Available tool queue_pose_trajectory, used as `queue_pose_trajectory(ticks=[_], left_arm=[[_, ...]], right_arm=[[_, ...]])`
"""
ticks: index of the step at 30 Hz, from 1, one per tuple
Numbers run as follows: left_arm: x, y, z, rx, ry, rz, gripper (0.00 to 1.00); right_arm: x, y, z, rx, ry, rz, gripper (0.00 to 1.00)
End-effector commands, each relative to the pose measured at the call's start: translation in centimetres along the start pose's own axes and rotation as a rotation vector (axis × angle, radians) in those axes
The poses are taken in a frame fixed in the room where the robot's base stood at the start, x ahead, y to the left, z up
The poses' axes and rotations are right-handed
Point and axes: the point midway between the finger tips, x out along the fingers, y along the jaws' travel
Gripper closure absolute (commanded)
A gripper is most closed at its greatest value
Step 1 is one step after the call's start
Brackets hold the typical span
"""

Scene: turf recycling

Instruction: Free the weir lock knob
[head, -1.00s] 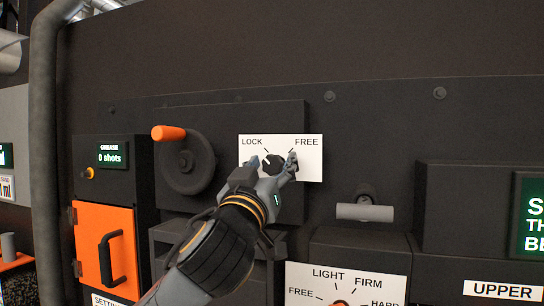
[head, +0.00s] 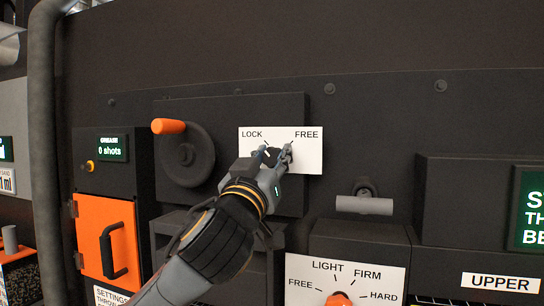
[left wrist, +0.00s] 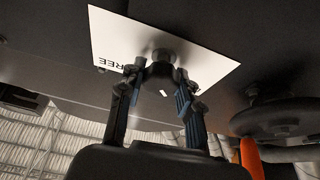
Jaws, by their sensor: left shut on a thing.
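The weir lock knob (left wrist: 161,72) is a small dark knob on a white plate (head: 311,158) marked LOCK on the left and FREE on the right. My left gripper (head: 274,153) is at the plate in the head view, its fingers on either side of the knob and largely covering it. In the left wrist view the left gripper (left wrist: 162,82) is shut on the knob, one finger at each side. A small white mark shows on the knob there. Where it points against the labels is hard to tell. My right gripper is not in view.
A dark handwheel (head: 187,158) with an orange handle (head: 170,126) stands just left of the plate. A grey T-shaped handle (head: 364,205) is at lower right. Below is another dial plate (head: 310,291) with an orange knob. An orange door (head: 106,232) is at left.

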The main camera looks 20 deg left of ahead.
Motion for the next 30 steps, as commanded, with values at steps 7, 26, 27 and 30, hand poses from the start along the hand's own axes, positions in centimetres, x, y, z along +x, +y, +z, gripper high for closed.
queue_pose_trajectory(ticks=[7,26,27,30], left_arm=[[0.1,-0.1,-0.1,0.138,-0.001,0.056,0.97],[0.3,0.1,-0.5,0.687,-0.003,0.283,0.97],[0.3,0.1,-0.5,0.722,-0.004,0.298,0.97],[0.3,0.1,-0.6,0.811,-0.003,0.335,0.97]], right_arm=[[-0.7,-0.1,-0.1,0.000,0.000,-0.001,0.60],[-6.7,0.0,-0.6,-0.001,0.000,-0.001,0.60],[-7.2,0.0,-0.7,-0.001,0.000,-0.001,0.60],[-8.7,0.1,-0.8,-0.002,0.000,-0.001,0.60]])
